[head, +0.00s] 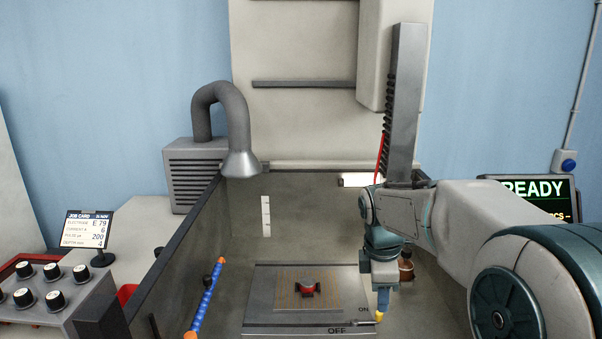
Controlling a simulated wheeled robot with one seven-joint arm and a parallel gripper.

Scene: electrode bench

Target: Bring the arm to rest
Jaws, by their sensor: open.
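My arm reaches in from the right edge and bends down at the wrist over the right side of the work tank. My gripper (382,284) is at its lower end, beside the right edge of the grey plate (258,300). It is open, small in the head view, and its fingers are hard to make out. I see nothing held in it. A small dark and red piece (307,289) sits on the plate, to the left of my gripper and apart from it.
A blue hose (207,298) stands left of the plate. A grey column (403,105) rises behind my wrist. A brownish object (406,267) is close to its right. The tank wall (178,246), fume hood (240,163), knob panel (45,295) and READY screen (540,196) surround the area.

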